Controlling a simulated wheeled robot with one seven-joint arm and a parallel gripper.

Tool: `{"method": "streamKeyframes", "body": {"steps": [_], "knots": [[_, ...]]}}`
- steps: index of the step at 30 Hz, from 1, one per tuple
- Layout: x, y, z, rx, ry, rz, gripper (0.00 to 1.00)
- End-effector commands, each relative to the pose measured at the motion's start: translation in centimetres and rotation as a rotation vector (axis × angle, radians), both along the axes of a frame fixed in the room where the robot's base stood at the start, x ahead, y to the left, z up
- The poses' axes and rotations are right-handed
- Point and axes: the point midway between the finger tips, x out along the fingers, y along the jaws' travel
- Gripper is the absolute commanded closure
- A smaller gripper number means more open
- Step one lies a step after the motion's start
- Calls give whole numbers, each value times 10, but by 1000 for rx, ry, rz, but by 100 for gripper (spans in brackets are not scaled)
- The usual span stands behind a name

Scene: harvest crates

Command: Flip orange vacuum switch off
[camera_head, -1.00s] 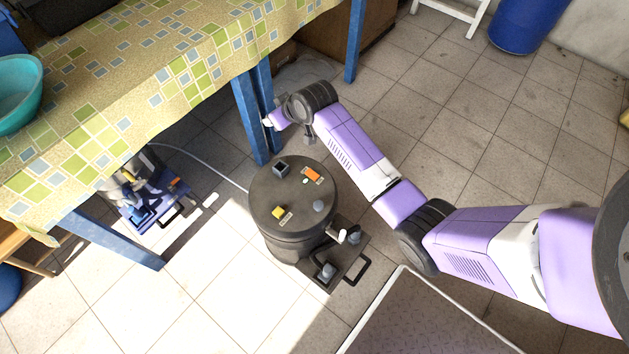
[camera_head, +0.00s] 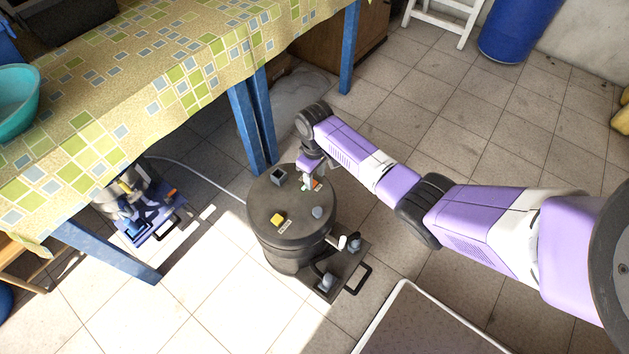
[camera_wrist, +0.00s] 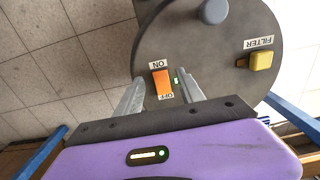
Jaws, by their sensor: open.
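The dark round vacuum (camera_head: 290,232) stands on the tiled floor beside the blue table legs. Its orange switch (camera_wrist: 161,84) sits on the lid between an ON label (camera_wrist: 158,64) and an OFF label (camera_wrist: 167,98). A small green light (camera_wrist: 176,81) shows beside the switch. My gripper (camera_wrist: 160,88) is open and empty, its two fingers on either side of the switch in the wrist view; contact cannot be told. In the head view my gripper (camera_head: 311,184) is over the lid's far right part and mostly hides the switch.
A yellow FILTER knob (camera_wrist: 261,61) and a grey knob (camera_wrist: 213,11) stand on the lid. The cloth-covered table (camera_head: 150,75) is at left. A white-edged panel (camera_head: 425,325) lies in front. Open tiled floor (camera_head: 480,130) lies behind my arm.

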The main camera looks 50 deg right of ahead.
Motion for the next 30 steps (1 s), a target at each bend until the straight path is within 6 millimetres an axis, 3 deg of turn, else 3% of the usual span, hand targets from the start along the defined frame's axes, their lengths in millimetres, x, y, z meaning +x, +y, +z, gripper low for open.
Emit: {"method": "streamKeyframes", "body": {"steps": [6, 14, 15, 22, 30], "knots": [[0, 0, -19, 1, 0, 1, 55], [0, 1, -20, 1, -1, 0, 55], [0, 1, -20, 1, -1, 0, 56], [0, 1, -20, 1, -1, 1, 100], [2, 0, -21, -3, 29, 4, 100]]}}
